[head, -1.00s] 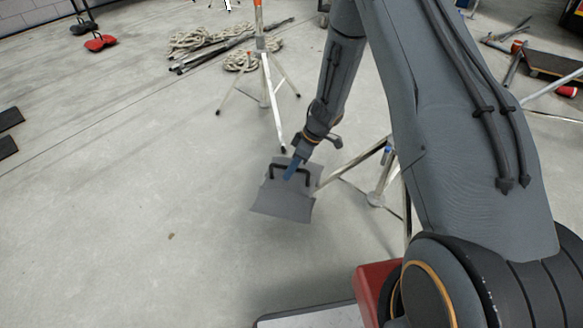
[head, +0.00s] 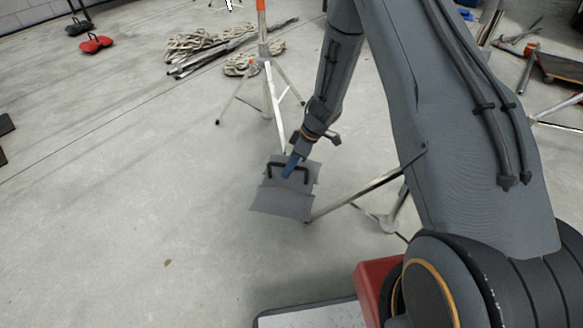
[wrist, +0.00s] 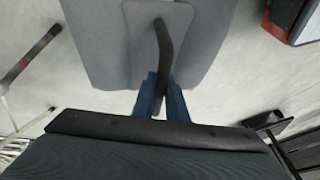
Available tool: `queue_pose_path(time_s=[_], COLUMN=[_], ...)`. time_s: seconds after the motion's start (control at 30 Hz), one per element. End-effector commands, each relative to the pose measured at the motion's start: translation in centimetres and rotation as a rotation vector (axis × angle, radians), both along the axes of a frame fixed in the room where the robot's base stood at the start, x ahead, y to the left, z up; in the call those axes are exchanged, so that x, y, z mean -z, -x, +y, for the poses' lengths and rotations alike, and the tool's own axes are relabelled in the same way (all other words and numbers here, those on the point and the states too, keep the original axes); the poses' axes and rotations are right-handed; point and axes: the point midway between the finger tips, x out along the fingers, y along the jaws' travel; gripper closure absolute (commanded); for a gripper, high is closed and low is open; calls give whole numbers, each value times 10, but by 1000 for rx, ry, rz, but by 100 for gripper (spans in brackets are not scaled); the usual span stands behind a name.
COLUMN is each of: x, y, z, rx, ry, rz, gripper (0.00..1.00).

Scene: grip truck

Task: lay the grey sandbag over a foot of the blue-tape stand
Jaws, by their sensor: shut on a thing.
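The grey sandbag (head: 280,204) hangs from my gripper (head: 291,166) by its black handle. In the wrist view the blue fingers of my gripper (wrist: 160,98) are closed around the handle, and the sandbag (wrist: 92,45) fills the upper middle. A stand (head: 362,192) is just right of the bag, mostly hidden behind my arm. One leg reaches toward the bag's lower right edge; I cannot tell whether they touch. Its blue tape is hidden now, but shows in the earlier view.
An orange-tape stand (head: 268,85) stands just behind the bag, one leg reaching toward it. Coiled rope (head: 195,45) and dark bars lie farther back. The floor left of the bag is clear.

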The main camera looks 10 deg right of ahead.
Motion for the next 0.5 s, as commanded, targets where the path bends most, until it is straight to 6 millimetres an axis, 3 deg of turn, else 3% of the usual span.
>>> queue_pose_path(time_s=[0.2,0.5], x=[11,33], y=[-5,-6], z=[-19,-21], rx=[29,31], ry=[-1,-2], rz=[-4,-4], gripper=[100,100])
